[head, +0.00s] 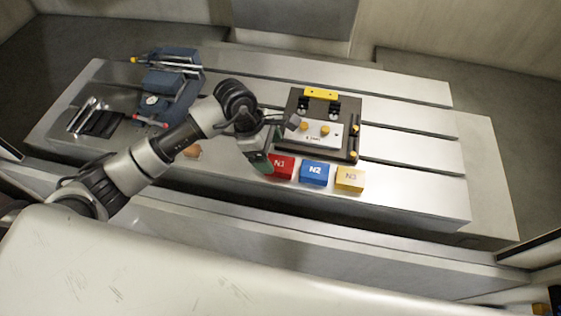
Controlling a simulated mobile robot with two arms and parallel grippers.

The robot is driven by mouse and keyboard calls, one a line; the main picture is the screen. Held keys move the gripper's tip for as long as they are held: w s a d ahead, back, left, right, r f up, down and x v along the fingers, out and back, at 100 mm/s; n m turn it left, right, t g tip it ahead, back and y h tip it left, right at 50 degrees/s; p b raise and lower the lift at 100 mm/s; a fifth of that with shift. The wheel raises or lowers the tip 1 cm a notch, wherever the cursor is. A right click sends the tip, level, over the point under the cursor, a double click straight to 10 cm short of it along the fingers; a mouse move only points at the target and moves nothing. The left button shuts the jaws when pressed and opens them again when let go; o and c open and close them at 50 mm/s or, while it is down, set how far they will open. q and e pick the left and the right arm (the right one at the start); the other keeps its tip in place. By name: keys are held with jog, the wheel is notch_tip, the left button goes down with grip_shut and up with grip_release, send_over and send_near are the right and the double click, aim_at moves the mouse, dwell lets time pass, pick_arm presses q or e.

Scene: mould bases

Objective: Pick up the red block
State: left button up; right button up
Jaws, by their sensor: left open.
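The red block (281,167), marked N1, lies on the grey slotted table, left of the blue block (314,173) marked N2 and the yellow block (349,180) marked N3. My left gripper (276,143) reaches in from the left and is open. One finger hangs at the red block's left side and overlaps it in the picture; the other finger is near the mould base. I cannot tell whether the finger touches the block. The red block's left part is partly hidden. My right gripper is not in view.
A dark mould base (353,132) with a white plate and yellow parts stands behind the blocks. A blue vise-like device (178,85) and dark tools (97,121) are at the left. The table (420,155) is clear right of the blocks.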

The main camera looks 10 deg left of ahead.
aim_at(277, 162)
pick_arm(q)
jog(key=p+x, duration=0.2)
jog(key=x, duration=0.1)
jog(key=shift+d+f, duration=0.1)
jog(key=shift+f, duration=0.2)
jog(key=shift+d+f, duration=0.15)
jog(key=shift+f, duration=0.35)
jog(key=c, duration=0.9)
jog(key=shift+c, duration=1.3)
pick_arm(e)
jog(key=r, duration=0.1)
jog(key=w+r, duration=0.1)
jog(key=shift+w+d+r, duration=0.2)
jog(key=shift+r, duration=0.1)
